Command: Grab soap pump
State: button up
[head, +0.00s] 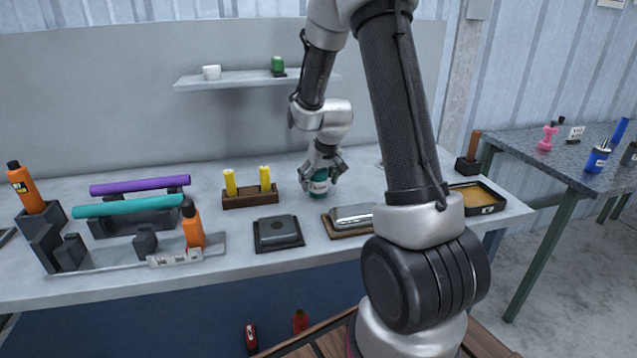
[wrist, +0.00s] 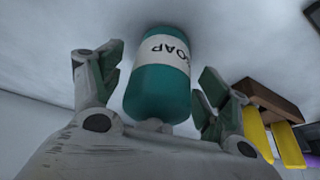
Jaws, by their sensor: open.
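The soap pump (head: 320,185) is a teal bottle with a white label that stands on the grey workbench. In the wrist view my gripper (wrist: 152,85) is open, with one finger on each side of the bottle. A gap shows between the bottle and each finger.
A wooden holder (head: 250,200) with yellow sticks stands just left of the bottle. A black tray (head: 278,246) and a silver item on a wooden base (head: 351,216) lie in front. A wall shelf (head: 240,82) hangs above. Orange bottles and coloured tubes fill the bench's left end.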

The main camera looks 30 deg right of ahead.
jog(key=c, duration=1.2)
jog(key=shift+r, duration=0.1)
